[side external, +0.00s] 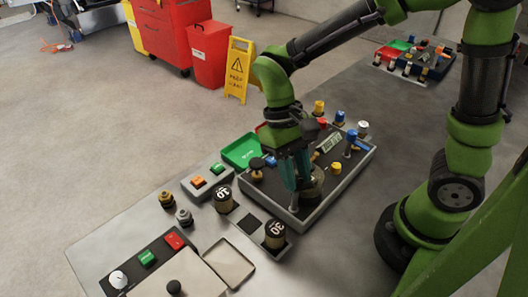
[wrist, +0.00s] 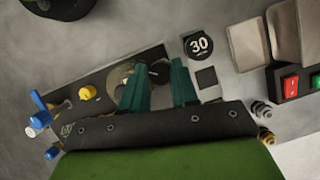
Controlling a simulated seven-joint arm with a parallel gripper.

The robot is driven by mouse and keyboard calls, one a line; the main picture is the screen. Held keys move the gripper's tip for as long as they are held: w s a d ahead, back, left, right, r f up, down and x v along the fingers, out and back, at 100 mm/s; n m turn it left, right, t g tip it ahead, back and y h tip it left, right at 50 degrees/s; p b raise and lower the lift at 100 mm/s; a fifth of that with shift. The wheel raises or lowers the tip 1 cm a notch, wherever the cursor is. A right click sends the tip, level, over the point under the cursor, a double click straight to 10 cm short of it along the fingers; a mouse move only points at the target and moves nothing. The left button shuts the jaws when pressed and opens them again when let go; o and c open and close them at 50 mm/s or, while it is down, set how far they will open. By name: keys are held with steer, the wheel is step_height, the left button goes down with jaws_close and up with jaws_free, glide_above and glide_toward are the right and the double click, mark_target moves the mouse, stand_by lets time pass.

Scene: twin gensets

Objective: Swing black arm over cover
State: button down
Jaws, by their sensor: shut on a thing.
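My gripper (side external: 295,188) points down over the near end of the grey-rimmed panel box (side external: 343,188). In the wrist view its teal fingers (wrist: 159,88) straddle a small dark piece (wrist: 158,72), which looks like the black arm; the fingers hide most of it. A round, brassy-grey cover (wrist: 119,77) lies beside the left finger in the wrist view. It also shows just right of the fingers in the side view (side external: 314,183), partly hidden. I cannot tell how far the black arm reaches over the cover.
Yellow, blue and red knobs stand on the panel around my gripper, including a yellow knob (side external: 336,168). Black cylinders marked 30 (side external: 275,235) and 10 (side external: 223,200) stand nearby. A green tray (side external: 240,151) lies behind.

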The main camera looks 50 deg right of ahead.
steer(key=n+h, duration=0.1)
steer(key=n, duration=0.2)
steer(key=n+h, duration=0.1)
steer(key=n, duration=0.2)
steer(key=shift+a+n+h, duration=0.15)
steer(key=shift+n+h, duration=0.15)
stand_by(0.5)
steer(key=c, duration=0.9)
jaws_free()
steer(key=v, duration=1.7)
steer(key=shift+s+a, duration=0.15)
steer(key=shift+s, duration=0.05)
